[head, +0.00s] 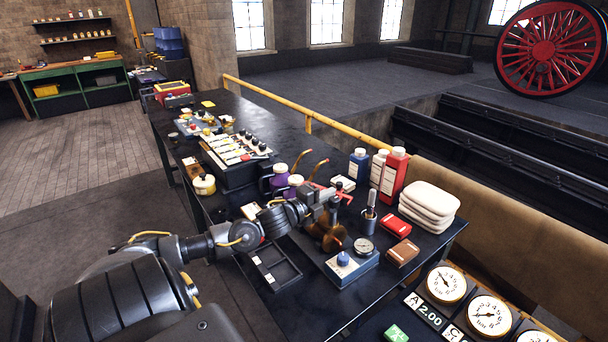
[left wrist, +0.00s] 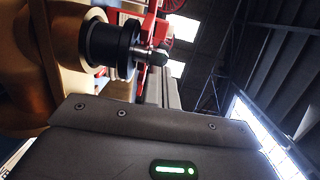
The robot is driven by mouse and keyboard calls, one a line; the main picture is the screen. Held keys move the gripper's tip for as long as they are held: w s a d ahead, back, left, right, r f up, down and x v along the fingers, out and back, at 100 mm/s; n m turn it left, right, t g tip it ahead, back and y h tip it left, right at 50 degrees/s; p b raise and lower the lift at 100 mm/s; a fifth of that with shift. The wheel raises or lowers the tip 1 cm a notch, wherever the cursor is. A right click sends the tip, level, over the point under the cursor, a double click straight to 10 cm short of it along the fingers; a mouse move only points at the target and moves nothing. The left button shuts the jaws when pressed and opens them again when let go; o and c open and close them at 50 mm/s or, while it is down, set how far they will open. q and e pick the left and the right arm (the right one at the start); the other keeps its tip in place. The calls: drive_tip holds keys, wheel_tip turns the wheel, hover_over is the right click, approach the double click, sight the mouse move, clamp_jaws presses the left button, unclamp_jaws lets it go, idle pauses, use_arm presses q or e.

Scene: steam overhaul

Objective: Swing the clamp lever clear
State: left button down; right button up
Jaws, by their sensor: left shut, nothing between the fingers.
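A brass valve or pump body (head: 328,236) stands on the dark bench beside a blue-based unit. A red lever-like part (head: 340,193) shows at its top; I take it to be the clamp lever. My left gripper (head: 322,208) is at the brass body, close against the red part, and hides some of it. The gripper is shut and empty. In the left wrist view the red part (left wrist: 149,58) rises behind a black collar with a metal end, and the brass body (left wrist: 40,50) fills the left. Whether fingers touch the red part I cannot tell. My right gripper is not in view.
A blue-based unit with a dial (head: 352,268) stands just in front. A black tray (head: 270,270) lies left. Gauges (head: 488,314) fill the lower right corner.

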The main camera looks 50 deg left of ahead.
use_arm(q)
drive_tip(key=s+d+b, duration=0.1)
drive_tip(key=s+b, duration=0.1)
drive_tip(key=s, duration=0.9)
drive_tip(key=shift+s+r, duration=0.3)
drive_tip(key=shift+d, duration=0.15)
